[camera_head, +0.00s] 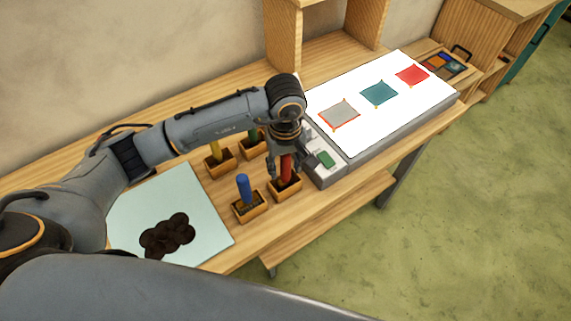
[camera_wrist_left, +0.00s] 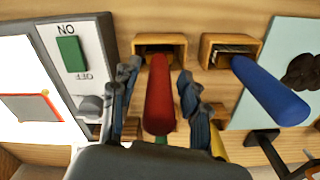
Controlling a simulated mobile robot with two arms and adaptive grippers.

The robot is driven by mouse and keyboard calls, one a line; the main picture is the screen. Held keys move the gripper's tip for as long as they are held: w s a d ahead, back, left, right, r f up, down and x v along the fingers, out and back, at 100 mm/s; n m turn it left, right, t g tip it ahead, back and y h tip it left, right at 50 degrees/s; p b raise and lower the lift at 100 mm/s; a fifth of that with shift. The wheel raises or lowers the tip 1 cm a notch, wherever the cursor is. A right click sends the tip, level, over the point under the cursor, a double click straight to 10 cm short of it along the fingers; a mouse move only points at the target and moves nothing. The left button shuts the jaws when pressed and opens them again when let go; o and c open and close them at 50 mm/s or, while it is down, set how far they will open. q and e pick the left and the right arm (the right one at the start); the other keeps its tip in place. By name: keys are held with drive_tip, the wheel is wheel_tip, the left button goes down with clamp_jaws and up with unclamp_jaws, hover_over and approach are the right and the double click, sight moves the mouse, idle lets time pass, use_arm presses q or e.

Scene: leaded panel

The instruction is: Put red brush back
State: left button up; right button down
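The red brush (camera_head: 287,168) stands handle up in a small wooden box (camera_head: 285,192) at the front right of a group of boxes. It also shows in the left wrist view (camera_wrist_left: 160,95), with its lower end inside the box (camera_wrist_left: 160,40). My left gripper (camera_head: 283,172) points down over it. Its two fingers are on either side of the red handle, with a narrow gap visible on each side in the left wrist view, so it looks open around the handle. My right gripper is not in view.
A blue brush (camera_head: 243,187) stands in the box to the left; yellow (camera_head: 214,148) and green (camera_head: 251,136) brushes stand behind. A switch box (camera_head: 326,160) and a white light panel (camera_head: 400,118) are at right. A pale mat (camera_head: 125,213) with a dark clump lies left.

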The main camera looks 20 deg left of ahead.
use_arm(q)
drive_tip(key=shift+r+p, duration=0.25)
drive_tip(key=shift+p, duration=0.05)
wheel_tip(320, 180, up, 10)
drive_tip(key=b, duration=0.4)
drive_tip(key=shift+r, duration=0.9)
